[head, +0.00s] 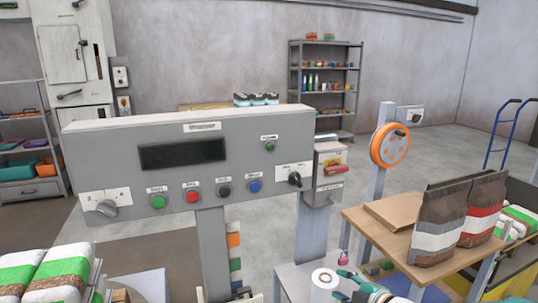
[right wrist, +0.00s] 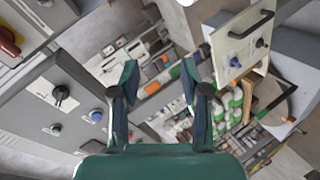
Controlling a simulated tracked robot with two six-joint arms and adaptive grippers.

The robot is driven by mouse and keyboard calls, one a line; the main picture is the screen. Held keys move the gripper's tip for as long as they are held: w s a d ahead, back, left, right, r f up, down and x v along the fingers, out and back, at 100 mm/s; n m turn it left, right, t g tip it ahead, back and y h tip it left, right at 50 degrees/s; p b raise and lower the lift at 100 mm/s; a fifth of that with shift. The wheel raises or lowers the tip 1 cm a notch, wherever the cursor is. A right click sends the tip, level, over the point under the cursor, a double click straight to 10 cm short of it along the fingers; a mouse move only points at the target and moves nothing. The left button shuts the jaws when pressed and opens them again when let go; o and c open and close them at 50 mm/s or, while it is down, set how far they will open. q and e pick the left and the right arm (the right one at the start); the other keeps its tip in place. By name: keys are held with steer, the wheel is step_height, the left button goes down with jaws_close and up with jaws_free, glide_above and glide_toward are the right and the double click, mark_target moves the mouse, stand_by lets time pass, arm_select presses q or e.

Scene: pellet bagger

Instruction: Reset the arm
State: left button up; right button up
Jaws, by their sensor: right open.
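My right gripper (head: 352,285) shows at the bottom edge of the head view, right of centre, beside a white roll (head: 324,279) on a pale table. In the right wrist view its two dark green fingers (right wrist: 160,82) stand apart with nothing between them. The grey control panel (head: 190,160) fills the middle of the head view, with a dark display, a row of coloured buttons and black knobs. Part of it seems to show at the left of the right wrist view. I cannot make out my left gripper.
A wooden table (head: 362,226) at the right carries two brown pellet bags (head: 440,222). White and green bags (head: 58,272) lie at the lower left. An orange disc (head: 390,145) is on a grey post. A shelf (head: 325,88) stands behind. Floor is open beyond the post.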

steer(key=s+a+f+m+g+p, duration=0.25)
steer(key=s+f+m, duration=0.25)
steer(key=s+f, duration=0.4)
steer(key=s+a+f+m+g+p, duration=0.1)
steer(key=s+a+f+m+g, duration=0.3)
steer(key=s+f, duration=0.5)
steer(key=s+f+m+g+h, duration=0.1)
steer(key=s+f+m+g, duration=0.1)
steer(key=s+m, duration=0.3)
steer(key=s+f+m+g, duration=0.3)
steer(key=s+m, duration=0.3)
steer(key=s, duration=0.4)
steer(key=shift+s+f+m+h+p, duration=0.3)
steer(key=shift+f+h, duration=0.1)
